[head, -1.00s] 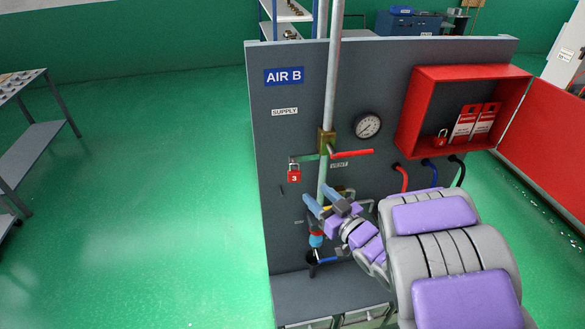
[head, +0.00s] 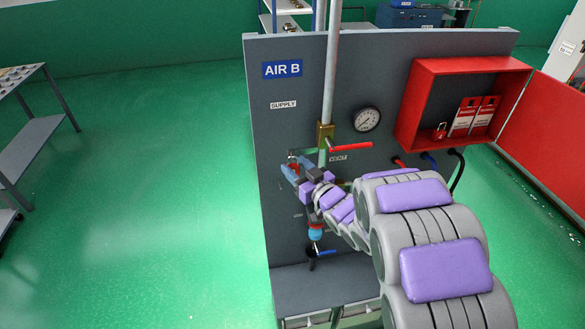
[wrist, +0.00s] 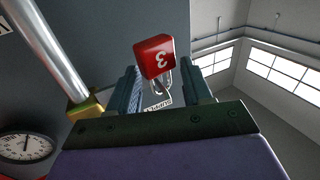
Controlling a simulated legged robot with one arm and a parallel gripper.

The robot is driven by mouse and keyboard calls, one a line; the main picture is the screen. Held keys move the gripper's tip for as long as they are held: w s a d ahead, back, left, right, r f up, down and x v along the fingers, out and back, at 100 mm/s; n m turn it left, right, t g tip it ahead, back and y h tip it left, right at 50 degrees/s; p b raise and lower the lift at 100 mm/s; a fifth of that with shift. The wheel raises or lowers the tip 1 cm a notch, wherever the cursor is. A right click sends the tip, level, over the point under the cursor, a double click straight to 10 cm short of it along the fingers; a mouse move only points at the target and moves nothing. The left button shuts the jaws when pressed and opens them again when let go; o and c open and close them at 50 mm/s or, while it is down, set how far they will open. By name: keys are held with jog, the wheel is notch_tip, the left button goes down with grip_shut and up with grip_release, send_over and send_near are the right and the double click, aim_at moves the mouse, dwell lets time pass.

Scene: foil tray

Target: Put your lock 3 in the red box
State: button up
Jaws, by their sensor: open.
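The red lock 3 (head: 293,167) hangs on the left of the valve pipe on the AIR B panel, partly hidden by my gripper in the head view. In the wrist view, lock 3 (wrist: 155,58) shows its number upside down, with its shackle between my fingers. My gripper (head: 292,172) is open around the lock; its fingers also show on both sides in the wrist view (wrist: 162,85). I cannot tell whether they touch it. The red box (head: 468,68) is open at the panel's upper right.
The red box holds another red lock (head: 439,134) and two red-and-white tags (head: 475,116). Its door (head: 545,135) stands open to the right. A vertical pipe (head: 332,75), a red valve handle (head: 350,147) and a gauge (head: 367,119) lie between lock and box.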

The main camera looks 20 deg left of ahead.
jog(key=shift+d+r, duration=0.1)
jog(key=c, duration=0.8)
jog(key=shift+s+r+p, duration=0.1)
jog(key=shift+r+p, duration=0.4)
jog(key=shift+r, duration=0.4)
jog(key=s+d+b, duration=0.1)
jog(key=s, duration=0.1)
jog(key=s+d+b, duration=0.1)
jog(key=s+d, duration=0.1)
jog(key=s+d+b, duration=0.1)
jog(key=s+b, duration=0.1)
jog(key=shift+s+d+f, duration=0.15)
jog(key=shift+s+f, duration=0.15)
jog(key=shift+d+f+b, duration=0.1)
jog(key=shift+b, duration=0.55)
